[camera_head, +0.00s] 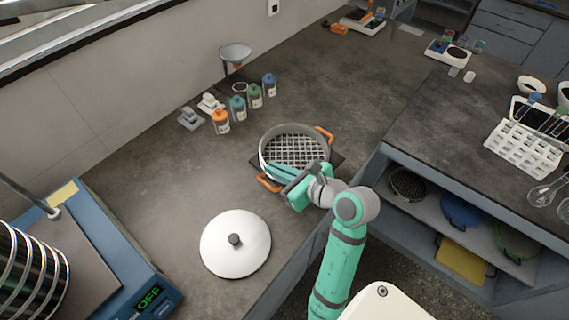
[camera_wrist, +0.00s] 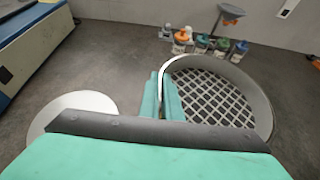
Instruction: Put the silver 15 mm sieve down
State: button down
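The silver sieve (camera_head: 293,150) is round with a coarse wire grid and stands level near the counter's right edge. It also shows in the wrist view (camera_wrist: 215,98), right of centre. My gripper (camera_head: 285,172) reaches its near side, and in the wrist view the two green fingers (camera_wrist: 163,88) stand on either side of its rim wall, closed on it. A dark square pad (camera_head: 337,159) with orange handles (camera_head: 325,134) shows under the sieve. I cannot tell whether the sieve touches the pad or hangs slightly above it.
A white round lid (camera_head: 235,243) with a dark knob lies at the near left. Several capped bottles (camera_head: 239,108) and a funnel (camera_head: 235,54) stand behind. A blue shaker (camera_head: 105,262) reading OFF is at the left. Other sieves (camera_head: 408,184) sit on the right shelf.

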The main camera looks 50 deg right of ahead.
jog(key=w+d+f, duration=0.1)
jog(key=d+f, duration=0.1)
jog(key=w+d+f, duration=0.2)
jog(key=f, duration=0.1)
jog(key=w+d+f, duration=0.2)
jog(key=d, duration=0.1)
jog(key=shift+d+f, duration=0.1)
jog(key=shift+f, duration=1.8)
jog(key=c, duration=2)
grip_release()
jog(key=v, duration=1.2)
